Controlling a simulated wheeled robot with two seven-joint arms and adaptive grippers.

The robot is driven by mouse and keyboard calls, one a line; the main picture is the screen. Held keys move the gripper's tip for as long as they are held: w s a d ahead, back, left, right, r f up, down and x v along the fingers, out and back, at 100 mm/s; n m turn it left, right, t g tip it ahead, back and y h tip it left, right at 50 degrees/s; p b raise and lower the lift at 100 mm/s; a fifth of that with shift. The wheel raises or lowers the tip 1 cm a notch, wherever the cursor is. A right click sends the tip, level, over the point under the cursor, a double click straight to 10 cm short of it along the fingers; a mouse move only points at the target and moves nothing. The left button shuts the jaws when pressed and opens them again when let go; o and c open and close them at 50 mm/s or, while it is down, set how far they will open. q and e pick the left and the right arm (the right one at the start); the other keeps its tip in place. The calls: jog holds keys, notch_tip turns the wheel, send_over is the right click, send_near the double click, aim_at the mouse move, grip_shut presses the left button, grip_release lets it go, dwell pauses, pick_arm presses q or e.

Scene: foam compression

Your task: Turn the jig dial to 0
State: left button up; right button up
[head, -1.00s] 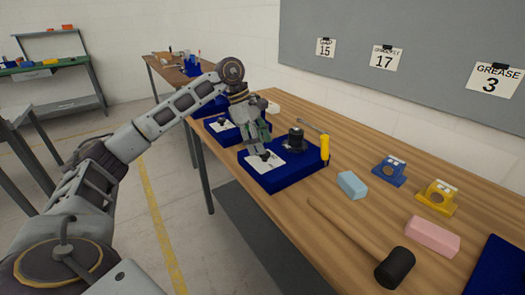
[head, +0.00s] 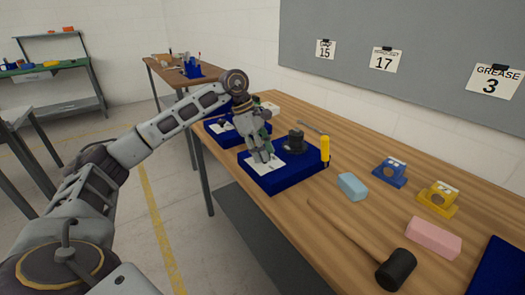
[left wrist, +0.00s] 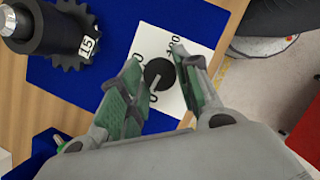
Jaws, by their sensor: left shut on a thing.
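The jig dial is a small black knob (left wrist: 159,74) on a white plate (left wrist: 182,34) with printed numbers, among them 100, on a blue base. In the left wrist view the knob sits between the fingers of my left gripper (left wrist: 162,70), which is shut on it. A pale mark shows on the knob's lower side; its exact reading is unclear. In the head view the left gripper (head: 263,158) reaches down to the white plate on the blue jig base (head: 285,178) and hides the knob. My right gripper is not in view.
A dark toothed part (left wrist: 62,38) with a 15 tag stands beside the plate. A yellow-handled tool (head: 325,151), a light blue block (head: 352,186), a mallet (head: 396,268) and a pink block (head: 433,238) lie to the right. Wall cards read 15, 17 and 3.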

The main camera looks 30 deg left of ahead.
pick_arm(q)
jog(key=shift+n, duration=0.5)
jog(key=shift+c, duration=0.2)
jog(key=shift+n+t, duration=0.3)
jog(key=o, duration=1)
jog(key=shift+r, duration=0.1)
jog(key=v, duration=1.1)
jog(key=shift+r, duration=0.4)
jog(key=shift+s+a+r, duration=0.1)
